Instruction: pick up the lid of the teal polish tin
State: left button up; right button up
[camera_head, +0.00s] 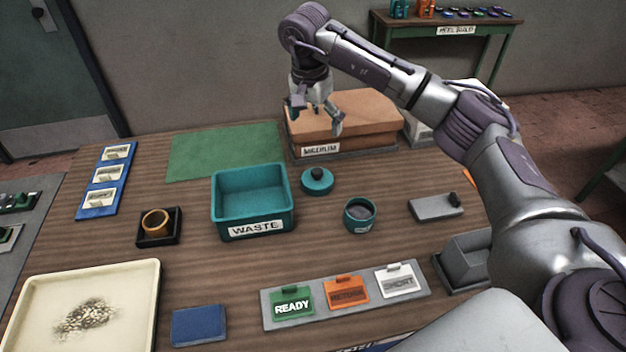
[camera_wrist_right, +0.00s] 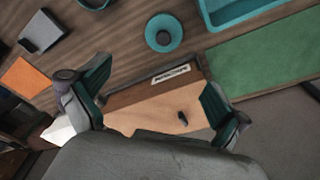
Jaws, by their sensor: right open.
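The teal lid (camera_head: 317,181) with a dark knob lies on the wooden table, just right of the waste bin. The round teal tin (camera_head: 359,215) stands uncovered to its right and nearer, with grey inside. My right gripper (camera_head: 318,117) is open and empty above the cardboard-coloured box, behind the lid. In the right wrist view the lid (camera_wrist_right: 163,33) shows at the top, beyond the two spread fingers (camera_wrist_right: 158,95). The tin (camera_wrist_right: 94,3) is cut off at the top edge there. My left gripper does not show.
The teal WASTE bin (camera_head: 252,208) stands left of the lid. The brown box (camera_head: 345,122) sits behind it, below my right gripper. A green mat (camera_head: 225,150) lies at the back left. A grey block (camera_head: 436,207) lies right of the tin, and a card rack (camera_head: 345,301) is in front.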

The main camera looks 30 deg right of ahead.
pick_arm(q)
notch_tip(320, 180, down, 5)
jog(key=b, duration=0.4)
pick_arm(e)
send_near(317, 171)
jog(key=f, duration=0.2)
jog(key=f+p, duration=0.1)
jog(key=f, duration=0.1)
jog(key=d+f, duration=0.1)
jog(key=f, duration=0.2)
jog(key=shift+w+p, duration=0.2)
jog(key=shift+p, duration=0.15)
jog(key=shift+f, duration=0.25)
notch_tip(317, 171, down, 4)
jog(key=shift+w+d+r+p, duration=0.2)
jog(key=shift+p, duration=0.8)
jog(key=shift+d+f, duration=0.1)
jog(key=shift+f, duration=0.35)
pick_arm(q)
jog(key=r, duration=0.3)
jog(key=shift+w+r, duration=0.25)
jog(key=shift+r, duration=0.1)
pick_arm(e)
jog(key=c, duration=0.6)
